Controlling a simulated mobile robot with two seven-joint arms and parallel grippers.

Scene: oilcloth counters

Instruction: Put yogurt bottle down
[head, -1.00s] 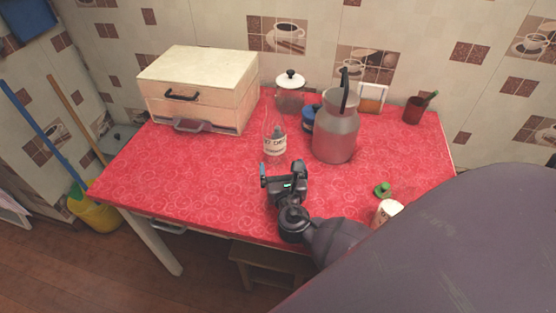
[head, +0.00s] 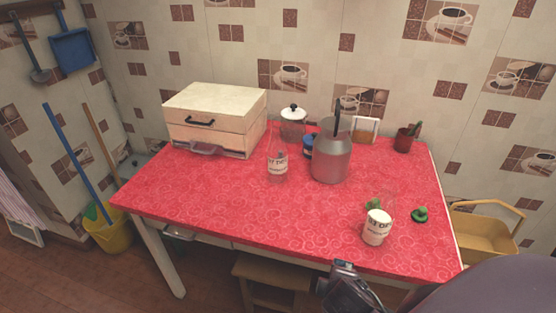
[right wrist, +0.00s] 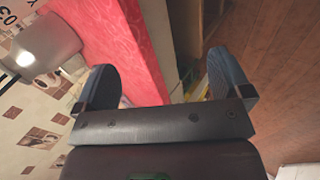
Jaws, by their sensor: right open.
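In the head view, a clear bottle with a white printed label (head: 277,166) stands upright on the red-covered table (head: 220,205), left of the metal can. A second bottle with a similar label (head: 377,228) stands near the front right, with something green at its top. I cannot tell which is the yogurt bottle. My right gripper (head: 345,283) is at the table's front edge, apart from both bottles. In the right wrist view its two fingers (right wrist: 165,83) are spread with nothing between them. My left gripper is not in view.
A small green object (head: 420,214) lies at the right. A stool (head: 270,278) stands below. The table's left front is clear.

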